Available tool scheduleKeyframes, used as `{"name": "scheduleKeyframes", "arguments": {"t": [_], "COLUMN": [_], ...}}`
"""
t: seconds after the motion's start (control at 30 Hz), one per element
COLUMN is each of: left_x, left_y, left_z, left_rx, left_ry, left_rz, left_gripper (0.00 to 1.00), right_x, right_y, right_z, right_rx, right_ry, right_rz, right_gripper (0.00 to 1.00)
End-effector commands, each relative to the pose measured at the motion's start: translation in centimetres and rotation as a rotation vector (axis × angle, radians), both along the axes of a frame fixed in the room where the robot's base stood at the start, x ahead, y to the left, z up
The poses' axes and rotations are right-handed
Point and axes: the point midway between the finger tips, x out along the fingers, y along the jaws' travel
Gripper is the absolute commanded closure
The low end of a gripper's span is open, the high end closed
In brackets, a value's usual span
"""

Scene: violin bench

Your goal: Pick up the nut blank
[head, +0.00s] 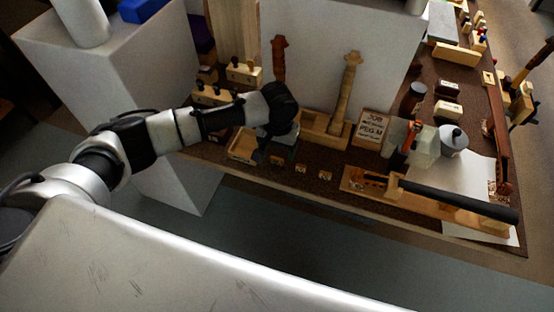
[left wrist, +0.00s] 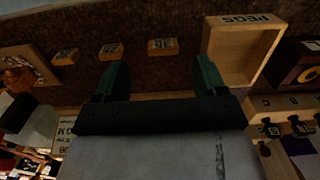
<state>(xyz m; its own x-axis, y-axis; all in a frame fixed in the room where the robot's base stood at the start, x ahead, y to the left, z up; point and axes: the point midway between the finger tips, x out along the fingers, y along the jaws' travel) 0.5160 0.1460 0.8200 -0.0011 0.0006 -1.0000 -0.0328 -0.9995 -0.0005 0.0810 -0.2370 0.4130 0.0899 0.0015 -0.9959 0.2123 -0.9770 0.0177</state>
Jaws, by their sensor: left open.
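I cannot single out the nut blank by sight. Several small pale wooden blocks lie in a row on the dark bench mat near the front edge: a left block (head: 277,160), a middle block (head: 300,168) and a right block (head: 325,174). In the left wrist view they show as labelled blocks; one block (left wrist: 163,47) lies beyond the gap between my fingers, and two others lie to its left. My left gripper (head: 272,158) is open and empty, pointing down between the pegs tray (left wrist: 247,81) and the blocks. It partly hides the tray and mat. My right gripper is not in view.
The wooden tray marked PEGS also shows in the head view (head: 240,146), left of my gripper. Behind stand a violin neck (head: 346,90) in a wooden holder and a job card (head: 371,128). A wooden fixture with a long black bar (head: 455,198) lies to the right.

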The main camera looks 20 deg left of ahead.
Motion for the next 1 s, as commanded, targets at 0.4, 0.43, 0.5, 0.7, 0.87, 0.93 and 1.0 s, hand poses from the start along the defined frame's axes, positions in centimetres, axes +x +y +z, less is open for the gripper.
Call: {"name": "scheduleKeyframes", "arguments": {"t": [0.4,0.43,0.5,0.7,0.87,0.93,1.0], "left_x": [0.3,0.3,0.3,0.3,0.3,0.3,0.3], "left_y": [0.4,0.4,0.4,0.4,0.4,0.4,0.4], "left_z": [-5.0,-5.1,-5.2,-5.2,-5.2,-5.2,-5.2], "left_rx": [0.0,0.0,0.0,0.0,0.0,0.0,0.0], "left_ry": [0.0,0.0,0.0,0.0,0.0,0.0,-0.001], "left_rz": [-0.001,-0.001,-0.001,-0.001,-0.002,-0.002,-0.002], "left_gripper": [0.29,0.29,0.29,0.36,0.61,0.72,0.81], "right_x": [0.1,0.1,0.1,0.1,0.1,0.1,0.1], "right_y": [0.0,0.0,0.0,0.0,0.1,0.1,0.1], "right_z": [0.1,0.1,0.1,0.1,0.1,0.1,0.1], "right_rx": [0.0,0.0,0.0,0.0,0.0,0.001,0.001], "right_ry": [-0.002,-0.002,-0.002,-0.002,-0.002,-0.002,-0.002], "right_rz": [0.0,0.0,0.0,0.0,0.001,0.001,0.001], "right_gripper": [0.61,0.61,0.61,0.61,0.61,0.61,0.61]}}
